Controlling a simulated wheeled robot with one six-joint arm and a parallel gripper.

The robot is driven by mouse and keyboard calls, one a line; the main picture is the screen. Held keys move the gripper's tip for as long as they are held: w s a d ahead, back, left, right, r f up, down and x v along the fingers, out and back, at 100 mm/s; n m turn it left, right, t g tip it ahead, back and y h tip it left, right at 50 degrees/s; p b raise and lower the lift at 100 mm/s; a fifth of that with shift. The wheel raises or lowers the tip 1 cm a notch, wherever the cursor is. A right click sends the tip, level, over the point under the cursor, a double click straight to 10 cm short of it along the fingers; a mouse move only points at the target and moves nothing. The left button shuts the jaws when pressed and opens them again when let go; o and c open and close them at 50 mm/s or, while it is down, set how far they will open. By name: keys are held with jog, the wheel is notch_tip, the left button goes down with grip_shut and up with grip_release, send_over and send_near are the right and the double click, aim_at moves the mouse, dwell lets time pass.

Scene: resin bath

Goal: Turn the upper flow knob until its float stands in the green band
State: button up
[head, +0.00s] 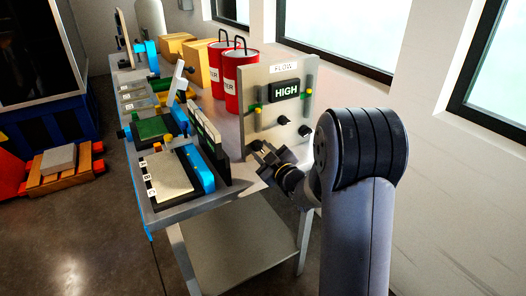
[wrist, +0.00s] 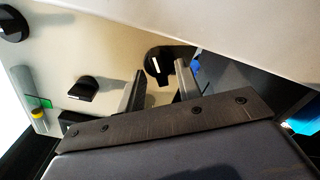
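The flow panel (head: 268,72) stands upright on the bench, with a FLOW label and a dark display (head: 285,90) reading HIGH. An upper black knob (head: 282,121) sits below the display; it also shows in the wrist view (wrist: 84,89). A lower left knob (head: 257,145) sits near my gripper (head: 263,154). In the wrist view my gripper (wrist: 160,88) is open and empty, its fingertips just short of that lower knob (wrist: 160,62). A clear tube (wrist: 26,92) has a green band (wrist: 40,102), with a yellow piece (wrist: 38,113) beside the band.
A third knob (head: 305,131) is on the panel's right; a second tube with green and yellow (head: 308,92) is at its right edge. Red canisters (head: 240,80) stand behind the panel. A blue-framed rack (head: 203,172) and a lettered board (head: 165,175) are left of my gripper.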

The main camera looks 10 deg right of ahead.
jog(key=shift+c, duration=0.5)
grip_shut()
jog(key=shift+f+m+b, duration=0.1)
jog(key=shift+m+b, duration=0.3)
jog(key=shift+m, duration=0.9)
jog(key=shift+o, duration=0.5)
grip_release()
